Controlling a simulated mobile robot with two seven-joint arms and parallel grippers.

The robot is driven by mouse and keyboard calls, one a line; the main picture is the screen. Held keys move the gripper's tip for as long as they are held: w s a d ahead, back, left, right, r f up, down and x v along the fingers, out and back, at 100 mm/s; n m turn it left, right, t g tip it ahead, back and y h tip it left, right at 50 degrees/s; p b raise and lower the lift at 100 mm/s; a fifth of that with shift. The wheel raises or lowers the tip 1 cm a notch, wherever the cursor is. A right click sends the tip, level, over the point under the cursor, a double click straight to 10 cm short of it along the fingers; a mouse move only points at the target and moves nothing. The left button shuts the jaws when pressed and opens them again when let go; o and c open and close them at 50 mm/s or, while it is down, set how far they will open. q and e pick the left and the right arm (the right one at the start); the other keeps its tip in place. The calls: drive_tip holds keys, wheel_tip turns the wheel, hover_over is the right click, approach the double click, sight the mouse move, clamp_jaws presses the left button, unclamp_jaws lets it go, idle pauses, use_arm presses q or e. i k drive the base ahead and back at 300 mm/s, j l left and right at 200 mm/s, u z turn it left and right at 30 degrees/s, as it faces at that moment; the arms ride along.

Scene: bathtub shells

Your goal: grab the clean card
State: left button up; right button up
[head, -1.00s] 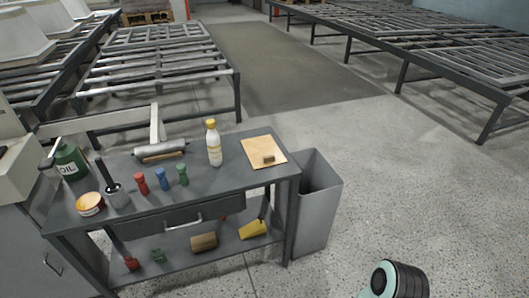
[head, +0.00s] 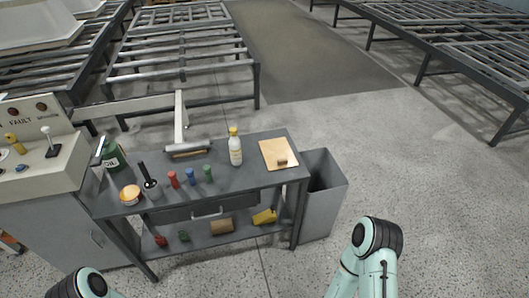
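No thing in view is plainly marked as a clean card. A flat tan sheet (head: 273,150) lies on the right end of the grey workbench top (head: 222,180). A small brown block (head: 282,162) rests on the sheet near its lower right corner. On the lower shelf lie a brown block (head: 221,227) and a yellow wedge-like piece (head: 265,217); what they are is too small to tell. Both my arms show only as rounded links at the bottom edge, in front of the bench. Neither gripper is in view.
A white bottle (head: 235,151) with a yellow cap stands left of the sheet. Further left are a roller (head: 187,150), several small coloured pieces, an orange-lidded tub (head: 130,194) and a green can (head: 113,156). A grey bin (head: 321,205) stands against the bench's right end. Floor to the right is clear.

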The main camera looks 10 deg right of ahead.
sight(277, 153)
drive_tip(key=l+u, duration=0.1)
drive_tip(key=u, duration=0.4)
drive_tip(key=l+u, duration=0.15)
drive_tip(key=u, duration=0.35)
drive_tip(key=l+u, duration=0.1)
drive_tip(key=u, duration=0.35)
drive_tip(key=l+u, duration=0.3)
drive_tip(key=k+l+u, duration=0.15)
drive_tip(key=l+u, duration=0.15)
drive_tip(key=k+l+u, duration=0.15)
drive_tip(key=l+u, duration=0.2)
drive_tip(key=k+l+u, duration=0.45)
drive_tip(key=k+l, duration=0.25)
